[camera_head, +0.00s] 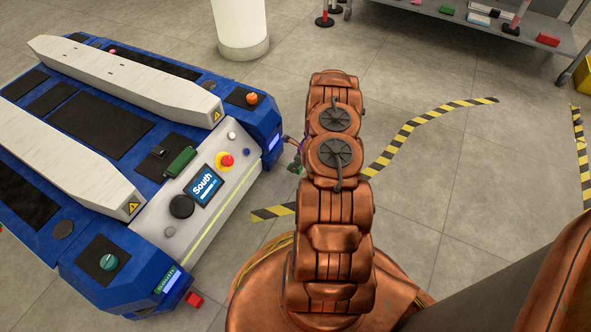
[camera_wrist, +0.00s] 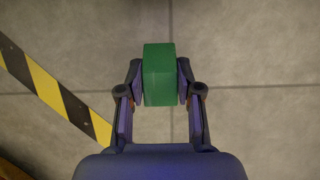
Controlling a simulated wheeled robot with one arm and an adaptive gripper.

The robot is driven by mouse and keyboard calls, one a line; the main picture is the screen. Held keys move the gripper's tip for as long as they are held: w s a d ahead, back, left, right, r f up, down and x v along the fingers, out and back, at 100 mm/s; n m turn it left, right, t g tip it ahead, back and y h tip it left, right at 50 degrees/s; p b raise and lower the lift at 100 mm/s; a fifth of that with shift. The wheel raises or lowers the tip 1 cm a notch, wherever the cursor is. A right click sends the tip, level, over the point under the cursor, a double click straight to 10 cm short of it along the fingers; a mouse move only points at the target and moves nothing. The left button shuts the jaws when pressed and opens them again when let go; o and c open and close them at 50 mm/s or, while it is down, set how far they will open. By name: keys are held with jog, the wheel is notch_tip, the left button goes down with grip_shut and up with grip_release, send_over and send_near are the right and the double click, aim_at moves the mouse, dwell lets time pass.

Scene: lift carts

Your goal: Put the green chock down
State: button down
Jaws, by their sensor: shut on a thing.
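The green chock (camera_wrist: 158,75) is a green block in the wrist view, between the two dark fingers of my gripper (camera_wrist: 159,82). My gripper is shut on it, and floor tiles show beyond it. I cannot tell how high the chock is above the floor. In the head view my copper arm hides most of the gripper. Only a small dark and green bit (camera_head: 295,168) shows at the arm's left edge, near the cart's right corner.
Black-yellow tape (camera_head: 415,122) marks the floor. A white pillar (camera_head: 241,25) and a grey shelf (camera_head: 480,22) are behind. Open floor lies right of my arm.

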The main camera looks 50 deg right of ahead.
jog(key=shift+f+b, duration=0.4)
jog(key=shift+f, duration=0.95)
jog(key=shift+f, duration=0.15)
jog(key=c, duration=0.8)
grip_release()
jog(key=shift+o, duration=0.2)
